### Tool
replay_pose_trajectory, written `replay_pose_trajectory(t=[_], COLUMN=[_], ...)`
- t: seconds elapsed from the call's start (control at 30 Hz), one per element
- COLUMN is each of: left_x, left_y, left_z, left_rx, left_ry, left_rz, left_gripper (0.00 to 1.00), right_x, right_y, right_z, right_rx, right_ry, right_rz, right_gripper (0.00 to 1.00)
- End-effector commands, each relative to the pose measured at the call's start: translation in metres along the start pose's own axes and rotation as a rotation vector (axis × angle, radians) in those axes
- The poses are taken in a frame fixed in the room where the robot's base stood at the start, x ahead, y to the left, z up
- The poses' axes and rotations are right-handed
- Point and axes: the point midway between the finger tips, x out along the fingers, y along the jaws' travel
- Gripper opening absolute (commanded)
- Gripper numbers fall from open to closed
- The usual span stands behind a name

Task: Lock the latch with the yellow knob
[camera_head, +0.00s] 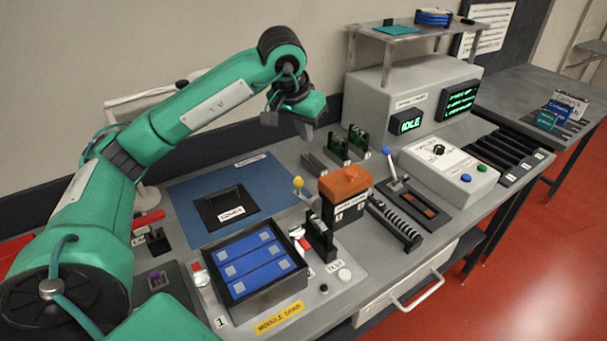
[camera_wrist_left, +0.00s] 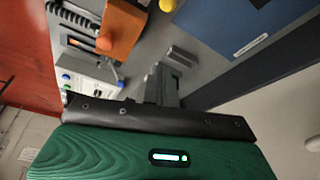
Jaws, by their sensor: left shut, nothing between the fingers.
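The yellow knob (camera_head: 298,183) tops a short latch lever beside the module box, left of the orange-topped black block. The knob also shows at the top edge of the left wrist view (camera_wrist_left: 167,5). The lever stands roughly upright in the head view; whether its latch is engaged cannot be told. My left gripper (camera_head: 277,130) is shut and empty, held in the air above and behind the knob, clear of it. Its fingers (camera_wrist_left: 162,85) show in the wrist view. My right gripper is not in view.
The orange-topped block (camera_head: 345,182) stands close right of the knob. The module box (camera_head: 295,290) with blue modules lies in front. A blue-knobbed lever (camera_head: 386,151) stands further right. The blue mat (camera_head: 190,195) is left, holding a black square piece. The grey console (camera_head: 445,95) is behind.

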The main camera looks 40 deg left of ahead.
Motion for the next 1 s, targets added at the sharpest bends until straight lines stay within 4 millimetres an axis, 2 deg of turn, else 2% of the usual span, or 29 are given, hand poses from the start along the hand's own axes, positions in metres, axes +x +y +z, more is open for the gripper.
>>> replay_pose_trajectory(t=[0.37,0.57,0.9,1.0], left_x=[0.004,0.031,0.102,0.095], left_y=[0.000,0.001,0.000,-0.001], left_z=[0.000,0.001,0.001,0.016], left_rx=[0.000,0.001,0.000,0.002], left_ry=[-0.001,-0.006,-0.005,-0.002], left_rz=[0.001,0.001,0.001,-0.002], left_gripper=[0.00,0.00,0.00,0.00], right_x=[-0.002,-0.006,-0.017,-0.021], right_y=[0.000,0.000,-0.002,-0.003], right_z=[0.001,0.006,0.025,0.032], right_rx=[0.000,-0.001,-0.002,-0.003], right_ry=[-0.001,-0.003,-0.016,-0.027], right_rz=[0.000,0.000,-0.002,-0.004], right_gripper=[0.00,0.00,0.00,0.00])
